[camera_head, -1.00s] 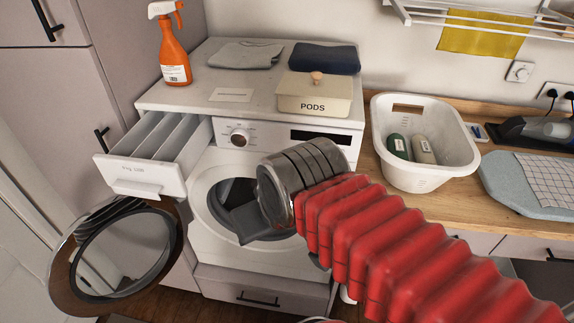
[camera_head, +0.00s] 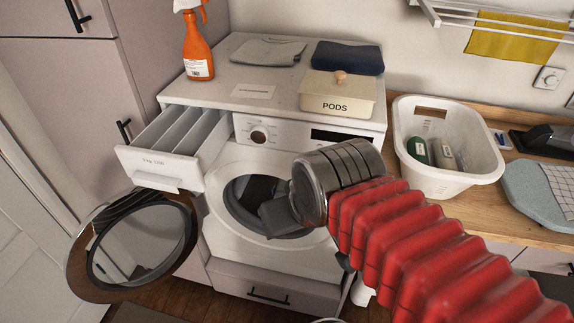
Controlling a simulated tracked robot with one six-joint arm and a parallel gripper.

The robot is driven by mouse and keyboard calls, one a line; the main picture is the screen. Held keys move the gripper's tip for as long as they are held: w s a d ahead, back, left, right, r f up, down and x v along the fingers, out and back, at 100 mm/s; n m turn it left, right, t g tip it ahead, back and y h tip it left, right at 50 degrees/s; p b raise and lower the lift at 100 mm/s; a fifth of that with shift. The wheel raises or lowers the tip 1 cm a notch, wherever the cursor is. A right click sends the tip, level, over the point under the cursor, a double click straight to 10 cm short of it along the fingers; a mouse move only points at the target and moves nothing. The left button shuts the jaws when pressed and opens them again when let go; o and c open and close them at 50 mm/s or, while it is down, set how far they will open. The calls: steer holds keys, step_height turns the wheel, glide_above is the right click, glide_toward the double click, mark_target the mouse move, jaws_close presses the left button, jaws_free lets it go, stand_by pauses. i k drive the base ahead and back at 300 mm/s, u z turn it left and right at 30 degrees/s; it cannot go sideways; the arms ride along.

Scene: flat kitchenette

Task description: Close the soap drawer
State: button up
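The white soap drawer (camera_head: 160,168) is pulled out at the upper left of the washing machine (camera_head: 262,205), with its long compartments showing from above. My arm, with a red ribbed sleeve and a metal end section, reaches in from the lower right in front of the machine's round opening. The fingers of my gripper do not show; they are hidden beyond the metal section. The arm's visible end is to the right of the drawer and apart from it in the picture.
The round machine door (camera_head: 138,248) hangs open at the lower left, below the drawer. Dark cloth (camera_head: 280,215) lies in the drum opening. On top stand an orange spray bottle (camera_head: 197,50), folded cloths and a PODS box (camera_head: 337,97). A white basket (camera_head: 455,175) stands right.

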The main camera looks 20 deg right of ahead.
mark_target(178, 147)
steer(key=u, duration=0.55)
steer(key=k, duration=0.75)
steer(key=u, duration=1.05)
steer(key=k, duration=0.65)
steer(key=u, duration=0.05)
steer(key=i, duration=1.15)
steer(key=u, duration=0.05)
